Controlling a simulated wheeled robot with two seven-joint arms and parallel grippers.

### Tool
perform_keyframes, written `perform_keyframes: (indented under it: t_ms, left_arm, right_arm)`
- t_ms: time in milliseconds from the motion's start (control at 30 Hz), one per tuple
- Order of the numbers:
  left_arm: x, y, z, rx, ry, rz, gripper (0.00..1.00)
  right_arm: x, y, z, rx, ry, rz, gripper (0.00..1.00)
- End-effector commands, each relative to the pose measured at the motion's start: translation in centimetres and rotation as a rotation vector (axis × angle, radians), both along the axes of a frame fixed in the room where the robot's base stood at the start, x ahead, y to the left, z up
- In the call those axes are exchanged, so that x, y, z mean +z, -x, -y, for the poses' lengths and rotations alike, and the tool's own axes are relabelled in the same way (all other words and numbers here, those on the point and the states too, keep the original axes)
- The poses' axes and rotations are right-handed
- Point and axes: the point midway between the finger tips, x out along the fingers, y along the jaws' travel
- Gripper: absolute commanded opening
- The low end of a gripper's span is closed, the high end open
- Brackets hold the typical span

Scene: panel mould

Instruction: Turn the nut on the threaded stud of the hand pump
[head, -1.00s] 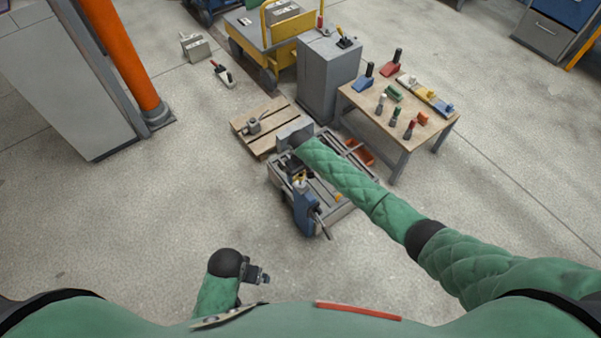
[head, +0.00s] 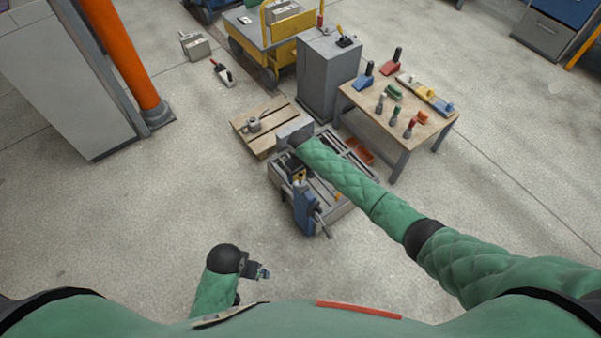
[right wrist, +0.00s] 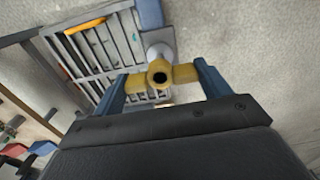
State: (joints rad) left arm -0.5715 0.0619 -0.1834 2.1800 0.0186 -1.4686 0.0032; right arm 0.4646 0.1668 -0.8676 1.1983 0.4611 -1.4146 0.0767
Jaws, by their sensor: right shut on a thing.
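The hand pump (head: 305,213) is a blue upright body at the near end of a grey slatted frame on the floor. In the right wrist view, the yellow winged nut (right wrist: 186,73) sits at the end of a pale grey stud (right wrist: 160,50), with a dark round hole at its centre. My right gripper (right wrist: 159,76) has one blue finger on each side of the nut and is shut on its wings. In the head view, my right gripper (head: 297,168) is above the pump and mostly hides the nut. My left gripper (head: 263,272) is low and away from the pump; its jaws are too small to read.
The slatted frame (head: 342,212) extends behind the pump. A wooden pallet (head: 279,112) with a grey fitting lies beyond it. A table (head: 440,128) with several tools and a grey cabinet (head: 325,80) stand behind. The floor left of the pump is clear.

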Motion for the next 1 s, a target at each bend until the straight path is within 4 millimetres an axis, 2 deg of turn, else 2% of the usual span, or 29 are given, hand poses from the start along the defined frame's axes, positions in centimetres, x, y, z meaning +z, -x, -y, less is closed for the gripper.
perform_keyframes:
  t_ms: [1000]
  left_arm:
    - [1.08,0.09,0.05,0.001,0.001,-0.001,0.97]
  right_arm:
    - [0.14,0.01,-0.01,0.0,0.0,0.0,0.54]
